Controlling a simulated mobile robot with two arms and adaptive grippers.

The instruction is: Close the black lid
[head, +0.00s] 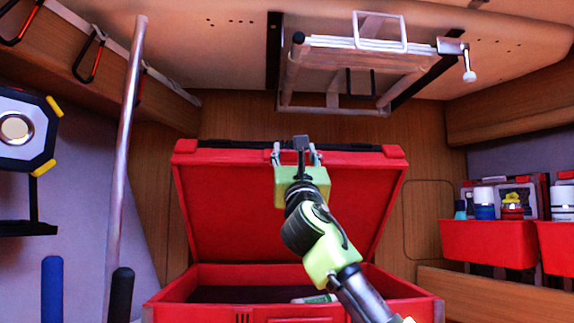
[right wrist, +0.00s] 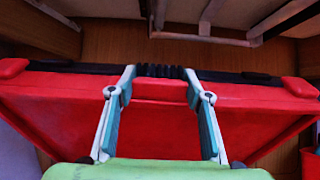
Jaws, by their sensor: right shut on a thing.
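A large red box (head: 200,312) stands in front of me with its lid (head: 225,210) raised and leaning back. The lid is red, with a black strip (right wrist: 70,68) along its upper edge and red corners. A black ridged handle (right wrist: 160,71) sits mid-edge. My right gripper (head: 297,152) is at the middle of this edge, and in the right wrist view its two fingers (right wrist: 158,76) lie on either side of the handle, shut on it. My right forearm hides part of the lid and box front. My left gripper is not in view.
A small greenish-white item (head: 313,298) lies in the box. Red bins (head: 488,243) with bottles stand at the right. A metal pole (head: 125,150) rises at the left. A metal frame (head: 365,75) hangs above the lid.

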